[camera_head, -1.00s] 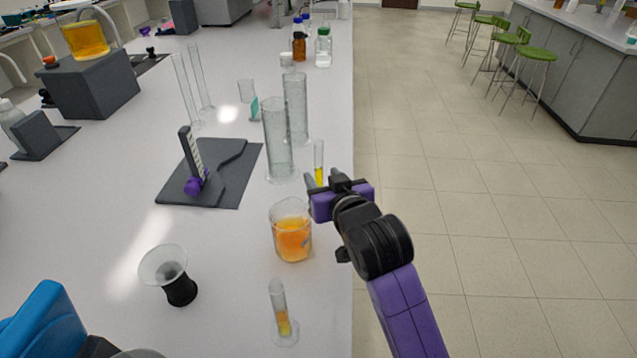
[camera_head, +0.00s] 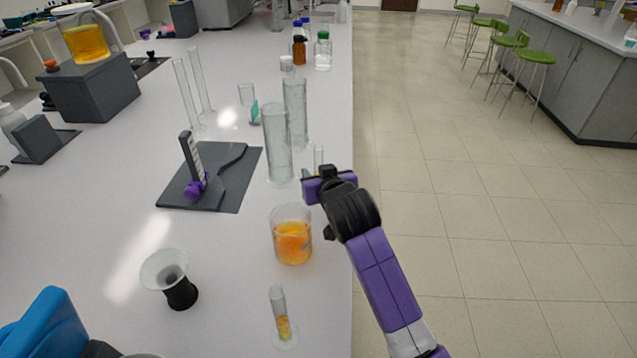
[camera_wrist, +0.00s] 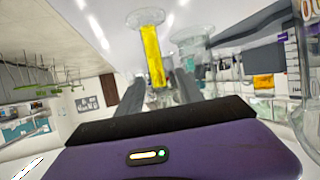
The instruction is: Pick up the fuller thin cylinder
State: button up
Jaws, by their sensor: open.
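One thin glass cylinder (camera_head: 318,155) stands near the right edge of the bench; my gripper (camera_head: 313,178) hides its lower part. The other thin cylinder (camera_head: 281,318) stands upright at the front of the bench, holding a shorter-looking orange-yellow fill. My gripper is open.
A beaker of orange liquid (camera_head: 292,243) stands just left of and nearer than my gripper. Two wide, tall cylinders (camera_head: 277,145) (camera_head: 296,110) stand beyond it. A black-based funnel-shaped vessel (camera_head: 172,278) stands front left. Clear floor lies right of the bench.

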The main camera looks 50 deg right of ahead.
jog(key=shift+c, duration=0.2)
grip_shut()
